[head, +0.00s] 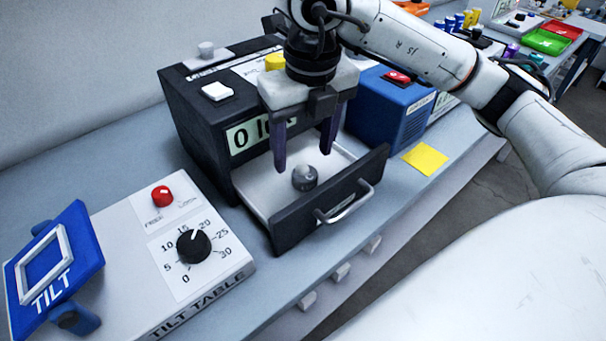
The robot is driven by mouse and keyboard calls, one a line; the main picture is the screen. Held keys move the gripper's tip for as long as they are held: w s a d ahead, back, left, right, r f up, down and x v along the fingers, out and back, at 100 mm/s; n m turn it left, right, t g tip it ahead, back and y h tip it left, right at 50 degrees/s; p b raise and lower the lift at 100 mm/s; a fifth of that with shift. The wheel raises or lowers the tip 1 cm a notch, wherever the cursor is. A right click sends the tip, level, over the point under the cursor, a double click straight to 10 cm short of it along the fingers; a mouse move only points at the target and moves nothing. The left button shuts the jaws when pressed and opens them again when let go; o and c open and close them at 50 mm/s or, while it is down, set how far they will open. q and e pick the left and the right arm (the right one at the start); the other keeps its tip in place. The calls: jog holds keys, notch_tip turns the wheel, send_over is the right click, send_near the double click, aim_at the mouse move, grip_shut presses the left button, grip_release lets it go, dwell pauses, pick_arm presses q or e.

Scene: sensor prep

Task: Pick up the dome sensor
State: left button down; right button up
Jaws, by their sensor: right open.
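A small grey dome sensor (305,178) sits on the pale floor of an open drawer (335,205) that is pulled out of a black box (200,125). My right gripper (305,158) hangs above the drawer, pointing down. Its two dark fingers are apart, one at the left and one at the right above the sensor, and nothing is between them. I cannot tell the exact height of the fingertips over the sensor. My left gripper is not in view.
A tilt table (125,240) with a black dial, red knob and blue tilted plate stands at the lower left. A blue box (385,118) is right of the black box. A yellow note (425,158) lies on the bench. Coloured trays (548,40) are at the far right.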

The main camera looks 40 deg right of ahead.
aim_at(305, 169)
jog(key=f, duration=0.4)
jog(key=shift+w+d+f, duration=0.15)
jog(key=shift+d, duration=0.25)
jog(key=shift+w+f, duration=0.1)
jog(key=shift+f, duration=0.45)
jog(key=c, duration=1.2)
